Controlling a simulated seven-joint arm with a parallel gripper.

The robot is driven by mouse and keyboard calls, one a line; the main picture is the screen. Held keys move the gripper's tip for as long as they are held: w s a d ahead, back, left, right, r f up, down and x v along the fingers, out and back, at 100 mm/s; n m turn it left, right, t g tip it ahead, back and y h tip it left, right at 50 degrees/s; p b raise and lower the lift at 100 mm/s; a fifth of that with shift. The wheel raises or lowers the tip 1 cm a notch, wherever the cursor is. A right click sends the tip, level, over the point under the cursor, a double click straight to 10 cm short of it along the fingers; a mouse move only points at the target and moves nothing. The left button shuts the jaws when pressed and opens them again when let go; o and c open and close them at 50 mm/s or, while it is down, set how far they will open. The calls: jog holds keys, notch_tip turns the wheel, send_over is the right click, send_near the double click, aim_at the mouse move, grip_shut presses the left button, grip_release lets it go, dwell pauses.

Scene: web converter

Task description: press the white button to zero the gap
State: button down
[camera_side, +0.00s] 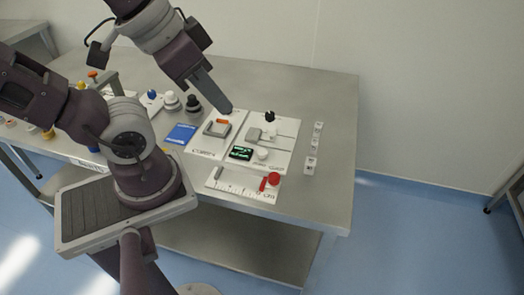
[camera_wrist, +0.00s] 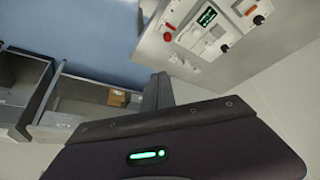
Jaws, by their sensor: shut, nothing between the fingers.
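The white button (camera_side: 262,154) is a small round cap on the white panel, just right of the green-lit display (camera_side: 241,153) in the side view. My gripper (camera_side: 227,109) is shut and empty, pointing down over the back edge of the panels, behind and left of the button and apart from it. In the wrist view the display (camera_wrist: 207,16) shows near the top; I cannot clearly pick out the button there.
A red knob (camera_side: 273,179) and a ruler-marked plate (camera_side: 240,186) lie in front of the panel. A black knob (camera_side: 270,116) stands at its back. A blue card (camera_side: 181,134) lies left. Bare steel table (camera_side: 335,120) is free on the right.

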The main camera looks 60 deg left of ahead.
dwell(0.3)
jog(key=w+a+f+m+t+y, duration=0.1)
jog(key=w+a+f+m+y, duration=0.2)
jog(key=w+a, duration=0.7)
jog(key=w+a+f+m+t+y, duration=0.1)
jog(key=w+a+f+m+t, duration=0.15)
jog(key=w+a+m, duration=0.55)
jog(key=m+g+h, duration=0.2)
jog(key=m+h, duration=0.4)
jog(key=h, duration=0.4)
send_over(258, 151)
notch_tip(258, 151, down, 14)
jog(key=shift+f, duration=0.1)
jog(key=shift+f, duration=4.3)
jog(key=shift+f, duration=0.1)
